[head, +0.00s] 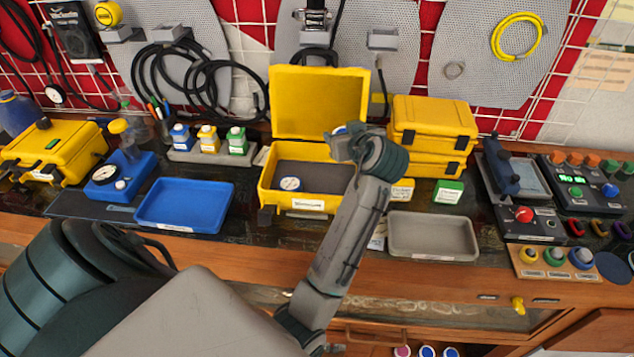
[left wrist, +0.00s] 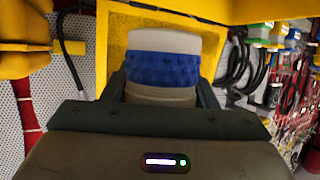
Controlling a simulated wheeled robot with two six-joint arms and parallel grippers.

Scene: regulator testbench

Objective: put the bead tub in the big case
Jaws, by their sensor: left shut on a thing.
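The big case (head: 320,107) is yellow and stands open at the middle of the bench, its lid upright and its inside dark grey. A small round white tub with blue on it (head: 290,184) lies inside, at the left of its floor. My left gripper (head: 345,135) is above the right part of the case, in front of the lid. It is shut on a pale tub with a blue band, seemingly the bead tub (left wrist: 162,69), between the fingers in the left wrist view. In the head view, my wrist hides most of this tub. My right gripper is not in view.
Shut yellow cases (head: 432,125) are stacked right of the open one. A blue tray (head: 185,205) lies left and a grey tray (head: 432,236) right. Small bottles (head: 208,139) stand in a rack at left. A pegboard with cables rises behind.

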